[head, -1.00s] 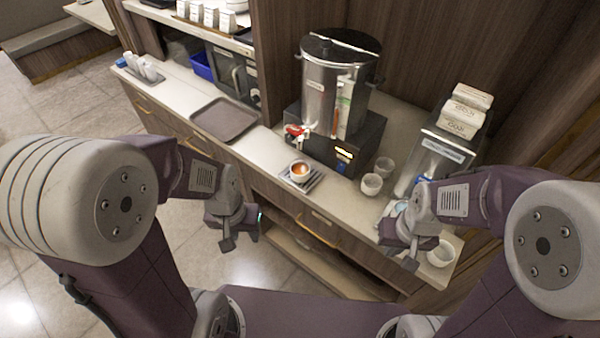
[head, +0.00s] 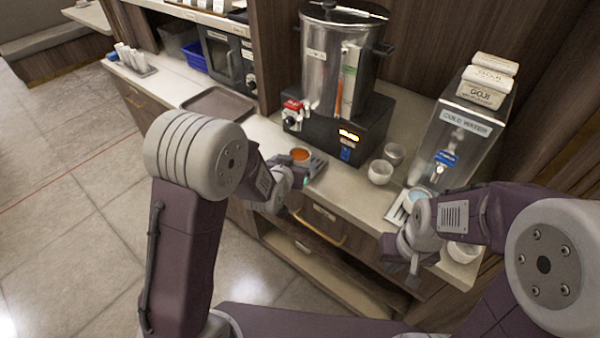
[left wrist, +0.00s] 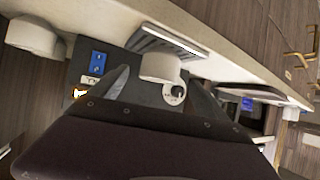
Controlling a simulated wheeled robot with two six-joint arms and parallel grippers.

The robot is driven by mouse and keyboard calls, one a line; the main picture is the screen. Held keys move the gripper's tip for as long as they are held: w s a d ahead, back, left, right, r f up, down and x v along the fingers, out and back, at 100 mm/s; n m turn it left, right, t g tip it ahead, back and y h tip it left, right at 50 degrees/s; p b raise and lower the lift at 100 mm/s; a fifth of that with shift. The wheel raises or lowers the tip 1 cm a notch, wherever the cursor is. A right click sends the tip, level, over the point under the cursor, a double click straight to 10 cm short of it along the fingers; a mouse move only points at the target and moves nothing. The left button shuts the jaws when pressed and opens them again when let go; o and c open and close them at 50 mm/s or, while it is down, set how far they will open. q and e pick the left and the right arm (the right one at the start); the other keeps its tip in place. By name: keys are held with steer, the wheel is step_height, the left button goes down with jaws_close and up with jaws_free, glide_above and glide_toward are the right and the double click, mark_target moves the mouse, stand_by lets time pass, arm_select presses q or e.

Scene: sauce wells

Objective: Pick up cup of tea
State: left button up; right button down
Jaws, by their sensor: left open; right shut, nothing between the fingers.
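The cup of tea (head: 300,155), a small white cup with orange-brown liquid, stands upright on a slatted drip tray (head: 319,164) in front of the metal urn. My left gripper (head: 290,180) is at the near side of this cup and hides part of it in the head view. In the left wrist view, the white cup (left wrist: 160,66) shows between the two spread fingers of this gripper (left wrist: 158,80); I cannot tell if they touch it. My right gripper (head: 400,265) is shut and empty in front of the counter at the right.
The urn (head: 335,65) stands behind the cup. Empty white cups (head: 380,173) are to its right, near the cold water dispenser (head: 450,145). Another cup (head: 463,252) sits by my right arm. A brown tray (head: 215,103) lies on the counter at the left.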

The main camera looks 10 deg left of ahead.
mark_target(302, 155)
arm_select(q)
steer(key=x, duration=0.4)
steer(key=shift+r+p, duration=0.1)
steer(key=shift+p, duration=0.2)
steer(key=x, duration=0.4)
steer(key=shift+w+p, duration=0.2)
steer(key=shift+p, duration=0.1)
steer(key=shift+w+f, duration=0.25)
steer(key=shift+w, duration=0.05)
steer(key=shift+s, duration=0.1)
